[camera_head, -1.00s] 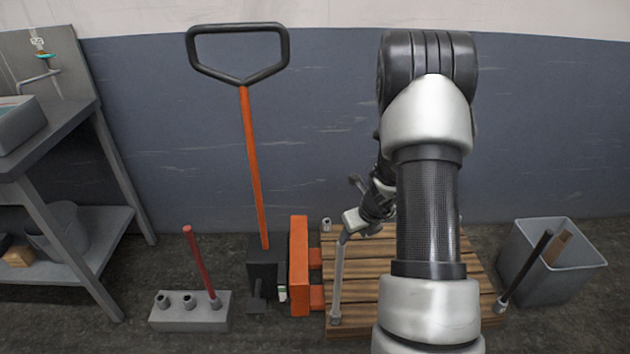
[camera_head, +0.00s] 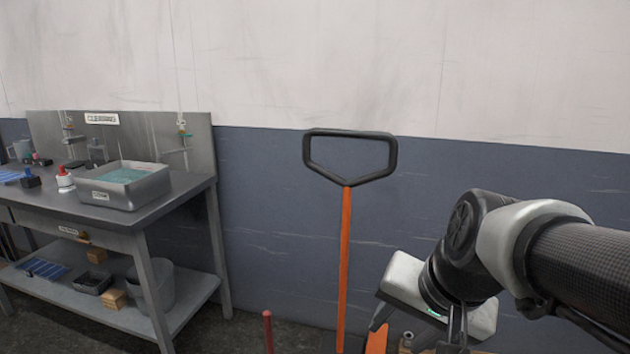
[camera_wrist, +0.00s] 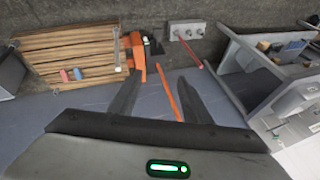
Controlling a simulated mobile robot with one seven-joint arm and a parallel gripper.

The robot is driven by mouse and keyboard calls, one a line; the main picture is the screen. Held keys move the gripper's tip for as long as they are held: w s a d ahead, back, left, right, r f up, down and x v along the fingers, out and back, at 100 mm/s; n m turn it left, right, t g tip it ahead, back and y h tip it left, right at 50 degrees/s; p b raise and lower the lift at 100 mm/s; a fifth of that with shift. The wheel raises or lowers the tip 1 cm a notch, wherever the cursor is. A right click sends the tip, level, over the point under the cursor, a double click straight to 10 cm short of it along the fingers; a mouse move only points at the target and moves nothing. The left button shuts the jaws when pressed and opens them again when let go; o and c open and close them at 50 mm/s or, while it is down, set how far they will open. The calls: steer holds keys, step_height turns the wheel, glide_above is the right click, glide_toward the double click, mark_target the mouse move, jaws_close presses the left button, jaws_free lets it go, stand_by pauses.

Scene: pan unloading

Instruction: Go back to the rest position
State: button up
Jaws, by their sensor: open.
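My gripper (camera_wrist: 157,88) shows in the wrist view with its two dark fingers spread wide apart and nothing between them. It hangs clear of the floor things, with the wall behind the fingers. In the head view my arm reaches in from the right, its white wrist part near the pallet jack handle (camera_head: 346,250); the fingertips are not clear there. The wooden pallet (camera_wrist: 62,42) lies at the upper left of the wrist view. A small pink piece and a small blue piece (camera_wrist: 77,74) lie on it, and a pale post (camera_wrist: 117,50) stands at its edge.
The orange pallet jack (camera_wrist: 138,58) stands beside the pallet. A grey block (camera_wrist: 187,31) with a red rod (camera_wrist: 192,53) is near it. A metal workbench (camera_head: 150,210) with a tray (camera_head: 122,187) of greenish liquid stands at the left. Wall is open between bench and jack.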

steer(key=s+d+r+n+h+p, duration=0.1)
steer(key=s+d+r+n+h, duration=0.15)
steer(key=s+n, duration=0.35)
step_height(320, 180, up, 18)
steer(key=a+p, duration=0.1)
steer(key=p, duration=1.7)
steer(key=shift+s+m+y, duration=0.15)
steer(key=shift+m+y, duration=0.25)
steer(key=shift+y, duration=0.05)
steer(key=shift+r+p, duration=0.35)
steer(key=shift+c, duration=0.3)
steer(key=shift+r, duration=0.1)
steer(key=c, duration=0.3)
steer(key=shift+d, duration=0.1)
